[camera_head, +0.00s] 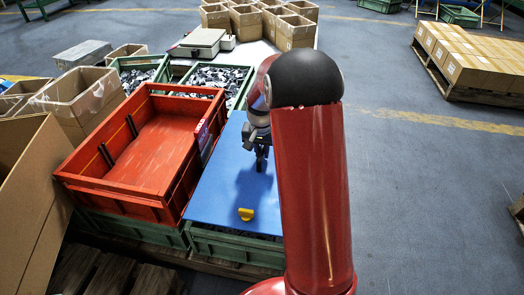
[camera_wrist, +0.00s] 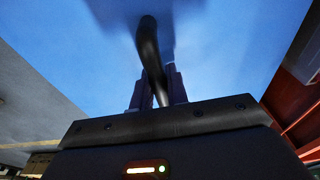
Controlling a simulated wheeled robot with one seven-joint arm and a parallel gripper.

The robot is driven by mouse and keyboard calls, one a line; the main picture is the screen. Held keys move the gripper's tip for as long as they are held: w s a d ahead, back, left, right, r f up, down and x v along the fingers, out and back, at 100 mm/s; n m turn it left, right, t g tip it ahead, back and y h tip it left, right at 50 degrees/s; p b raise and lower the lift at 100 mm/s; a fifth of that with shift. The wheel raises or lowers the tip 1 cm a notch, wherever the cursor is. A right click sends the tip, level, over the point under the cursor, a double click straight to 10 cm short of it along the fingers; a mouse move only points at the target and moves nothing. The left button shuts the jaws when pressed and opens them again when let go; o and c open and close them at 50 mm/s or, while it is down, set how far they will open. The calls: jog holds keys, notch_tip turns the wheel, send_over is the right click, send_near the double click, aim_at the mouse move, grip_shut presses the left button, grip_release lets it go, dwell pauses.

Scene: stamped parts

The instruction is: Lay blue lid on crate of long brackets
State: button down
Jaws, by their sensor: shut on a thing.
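The blue lid (camera_head: 222,186) lies flat over a green crate (camera_head: 236,248) at the front, beside the red crate. Dark parts show in a thin strip at the crate's front rim; I cannot tell whether they are long brackets, or whether the lid touches the rim. My gripper (camera_head: 261,163) is over the lid and shut on its black handle. The wrist view shows the handle (camera_wrist: 150,55) between the fingers (camera_wrist: 156,88), with the blue lid (camera_wrist: 220,45) filling the background. A yellow tab (camera_head: 246,214) sits near the lid's front edge. My arm hides the lid's right side.
An empty red crate (camera_head: 98,186) stands to the left on a green crate. Green crates of metal parts (camera_head: 222,77) and a scale (camera_head: 198,43) are behind. Cardboard boxes (camera_head: 86,97) stand at left. Boxes on a pallet (camera_head: 470,62) are far right. The floor at right is clear.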

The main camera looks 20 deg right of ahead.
jog(key=shift+f+b, duration=1.65)
jog(key=shift+f, duration=0.85)
jog(key=c, duration=1.3)
grip_release()
jog(key=shift+s+a+r+p, duration=0.15)
jog(key=shift+r+p, duration=0.15)
jog(key=shift+r, duration=1)
jog(key=shift+s+r+p, duration=0.1)
jog(key=shift+r+p, duration=0.15)
jog(key=shift+r, duration=1.05)
jog(key=shift+s+a+r+p, duration=0.15)
jog(key=shift+r+p, duration=0.15)
jog(key=shift+r, duration=1)
jog(key=shift+r, duration=0.2)
jog(key=s+a+r+n+t+p, duration=0.2)
jog(key=s+a+r+p, duration=0.25)
jog(key=s+r, duration=0.6)
jog(key=s+a+r+n+t+p, duration=0.1)
jog(key=s+a+r+n+p, duration=0.3)
jog(key=s+r, duration=0.65)
jog(key=s+a+r+t+p, duration=0.1)
jog(key=s+a+r+p, duration=0.1)
jog(key=s, duration=0.5)
jog(key=shift+s+a+r+n+y, duration=0.2)
jog(key=shift+r+n+y, duration=0.2)
jog(key=shift+r, duration=0.45)
